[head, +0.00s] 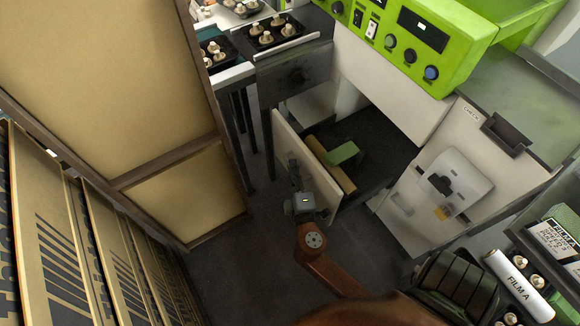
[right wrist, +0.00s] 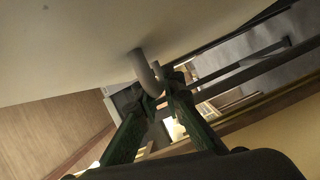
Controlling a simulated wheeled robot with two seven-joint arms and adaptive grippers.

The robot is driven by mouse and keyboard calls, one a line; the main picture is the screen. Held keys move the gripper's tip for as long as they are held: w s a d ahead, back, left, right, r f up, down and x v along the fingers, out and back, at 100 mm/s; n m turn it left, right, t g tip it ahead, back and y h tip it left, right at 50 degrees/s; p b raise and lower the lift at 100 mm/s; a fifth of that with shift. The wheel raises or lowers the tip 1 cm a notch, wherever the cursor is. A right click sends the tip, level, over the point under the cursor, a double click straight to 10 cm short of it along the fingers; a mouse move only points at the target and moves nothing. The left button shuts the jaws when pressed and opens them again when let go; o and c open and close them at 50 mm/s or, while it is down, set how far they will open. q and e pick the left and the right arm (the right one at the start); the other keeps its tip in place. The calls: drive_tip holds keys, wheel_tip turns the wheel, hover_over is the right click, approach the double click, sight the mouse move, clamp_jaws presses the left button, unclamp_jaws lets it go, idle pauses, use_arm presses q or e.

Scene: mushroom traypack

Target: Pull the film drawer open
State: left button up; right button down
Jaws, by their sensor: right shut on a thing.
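The film drawer's white front panel (head: 284,134) stands out from the machine in the head view, with a gap behind it. A tan board and a green block (head: 343,153) show behind the panel. My right gripper (head: 294,172) is at the panel's outer face. The fingertips are partly hidden by the handle and shadow. My left gripper is not in view.
A large tan panel with a brown frame (head: 120,178) stands left, beside stacked cartons (head: 95,235). The green control box (head: 420,40) is above right. A white cabinet (head: 420,205) and a roll marked FILM A (head: 518,286) are right. Dark floor (head: 240,270) lies clear below.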

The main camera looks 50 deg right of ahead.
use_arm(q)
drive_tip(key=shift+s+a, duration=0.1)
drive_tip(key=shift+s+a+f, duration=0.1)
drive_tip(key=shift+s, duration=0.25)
use_arm(e)
drive_tip(key=c, duration=2)
unclamp_jaws()
drive_tip(key=shift+c, duration=0.2)
drive_tip(key=shift+s+a, duration=0.15)
drive_tip(key=shift+s, duration=0.15)
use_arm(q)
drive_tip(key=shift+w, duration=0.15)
use_arm(e)
drive_tip(key=v, duration=0.6)
drive_tip(key=shift+s+a, duration=0.25)
drive_tip(key=shift+s, duration=0.1)
